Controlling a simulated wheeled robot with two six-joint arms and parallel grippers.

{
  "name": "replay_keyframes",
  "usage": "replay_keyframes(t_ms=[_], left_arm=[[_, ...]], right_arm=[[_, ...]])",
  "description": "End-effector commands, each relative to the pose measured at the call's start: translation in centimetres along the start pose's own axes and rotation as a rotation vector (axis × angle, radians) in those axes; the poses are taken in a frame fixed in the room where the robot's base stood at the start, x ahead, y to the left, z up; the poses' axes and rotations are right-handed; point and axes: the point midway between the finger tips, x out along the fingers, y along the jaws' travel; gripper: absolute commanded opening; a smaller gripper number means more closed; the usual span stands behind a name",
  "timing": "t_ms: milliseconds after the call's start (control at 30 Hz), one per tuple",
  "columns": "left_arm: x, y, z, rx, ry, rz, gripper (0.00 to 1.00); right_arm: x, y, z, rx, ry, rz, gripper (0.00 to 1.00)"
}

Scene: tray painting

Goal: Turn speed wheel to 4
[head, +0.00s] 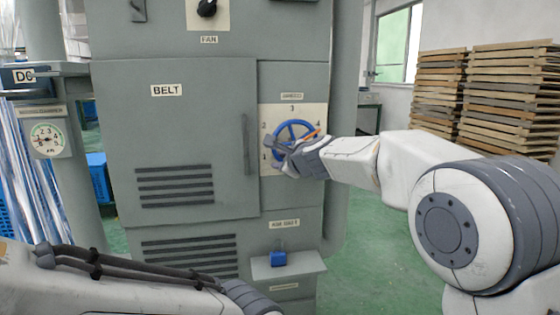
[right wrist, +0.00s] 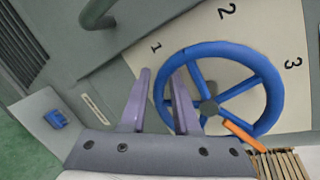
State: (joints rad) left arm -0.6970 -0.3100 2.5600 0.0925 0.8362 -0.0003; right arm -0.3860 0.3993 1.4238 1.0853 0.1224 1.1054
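The blue speed wheel (head: 293,124) is mounted on a pale dial plate on the grey machine's front, with the numbers 1 to 4 around it. It also shows in the right wrist view (right wrist: 268,76). Its orange pointer (right wrist: 243,135) points away from 1, and in the head view (head: 307,136) it points right, towards the 4 side. My right gripper (head: 279,160) is at the wheel's lower left, near the 1. In the right wrist view its fingers (right wrist: 162,72) are apart, with the rim's left side seemingly between them.
A BELT door (head: 167,91) with a vertical handle (head: 246,145) lies left of the wheel. Below the wheel, a small shelf (head: 290,268) carries a blue block (head: 278,259). A gauge (head: 46,139) stands at left. Stacked wooden trays (head: 507,95) stand at the back right.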

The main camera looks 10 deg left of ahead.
Motion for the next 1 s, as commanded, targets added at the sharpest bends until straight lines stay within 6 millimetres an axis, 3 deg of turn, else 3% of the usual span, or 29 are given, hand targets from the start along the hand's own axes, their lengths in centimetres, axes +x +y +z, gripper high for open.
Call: replay_keyframes(t_ms=[167,600,800,1000], left_arm=[[0.3,0.0,0.0,0.0,0.0,0.0,0.5],[0.8,-0.1,0.0,0.0,0.0,0.0,0.5],[0.7,-0.1,0.0,0.0,0.0,0.0,0.5],[0.7,-0.1,0.0,0.0,0.0,0.0,0.5]], right_arm=[[-1.1,-0.1,0.0,0.0,0.0,-0.003,0.3],[-9.1,-0.1,0.1,0.001,0.0,-0.001,0.3],[-10.4,0.0,0.0,0.0,0.0,0.0,0.3],[-10.5,0.0,0.0,0.0,0.0,0.0,0.3]])
